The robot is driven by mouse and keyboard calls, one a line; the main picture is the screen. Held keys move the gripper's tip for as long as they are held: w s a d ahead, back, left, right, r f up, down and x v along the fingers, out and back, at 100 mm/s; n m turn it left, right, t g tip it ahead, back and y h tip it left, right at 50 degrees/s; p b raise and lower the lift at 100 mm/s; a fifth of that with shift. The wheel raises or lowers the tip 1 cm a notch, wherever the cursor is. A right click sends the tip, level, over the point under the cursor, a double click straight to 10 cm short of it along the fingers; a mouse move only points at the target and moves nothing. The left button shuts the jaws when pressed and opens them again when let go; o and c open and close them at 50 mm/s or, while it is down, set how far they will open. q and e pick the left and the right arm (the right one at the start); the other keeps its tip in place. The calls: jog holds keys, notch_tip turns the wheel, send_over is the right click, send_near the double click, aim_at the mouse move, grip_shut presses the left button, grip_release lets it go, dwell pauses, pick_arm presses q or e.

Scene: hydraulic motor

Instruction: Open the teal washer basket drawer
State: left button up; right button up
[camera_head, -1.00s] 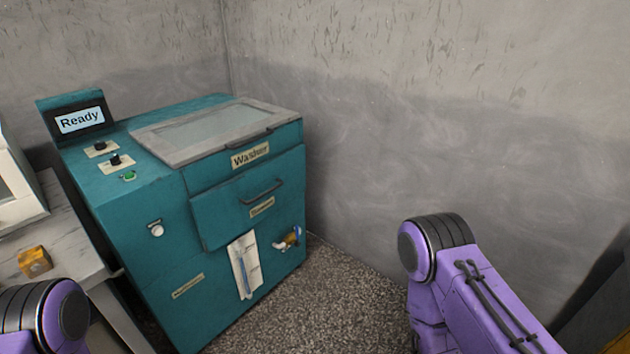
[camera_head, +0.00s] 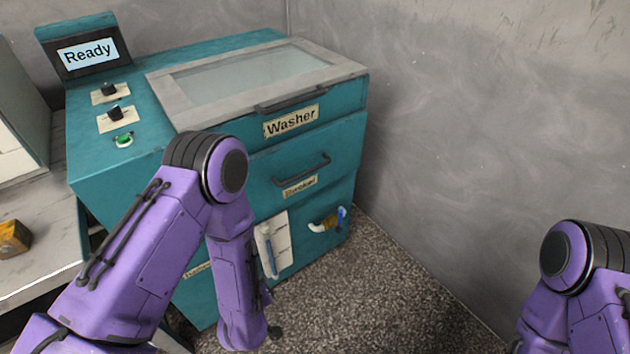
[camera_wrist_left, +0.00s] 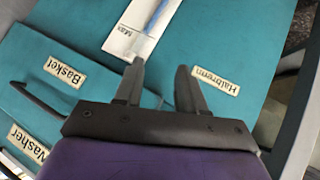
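The teal washer (camera_head: 120,170) stands against the wall in the head view. Its basket drawer (camera_head: 335,150) is on the front below the lid, with a dark bar handle (camera_head: 302,170) and a small label. No gap into the drawer shows. In the left wrist view the Basket label (camera_wrist_left: 66,72) and the dark handle (camera_wrist_left: 38,100) are at the left. My left gripper (camera_wrist_left: 160,75) is open and empty there, its fingers apart, to the right of the handle and not touching it. My right arm (camera_head: 575,265) shows at the right edge; its gripper is out of frame.
A glass-topped lid (camera_head: 250,75) covers the washer's top. A bench (camera_head: 45,245) with an orange block (camera_head: 14,239) stands left. Speckled floor to the right is clear.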

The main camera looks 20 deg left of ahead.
pick_arm(q)
jog(key=w+d+n+t+y+b, duration=0.1)
jog(key=w+d+n+t+b, duration=0.25)
jog(key=w, duration=0.75)
jog(key=w+d+r+n+t+y+b, duration=0.55)
jog(key=w+d+r+n, duration=0.2)
jog(key=r+n, duration=0.35)
jog(key=w+a+r+m+b, duration=0.1)
jog(key=w+a+r, duration=0.2)
jog(key=w, duration=0.6)
jog(key=shift+w+a+g, duration=0.3)
jog(key=shift+a, duration=0.85)
pick_arm(e)
notch_tip(320, 180, down, 14)
jog(key=shift+s, duration=0.15)
pick_arm(q)
jog(key=shift+r+m+h, duration=0.1)
jog(key=shift+m+h, duration=0.15)
grip_shut()
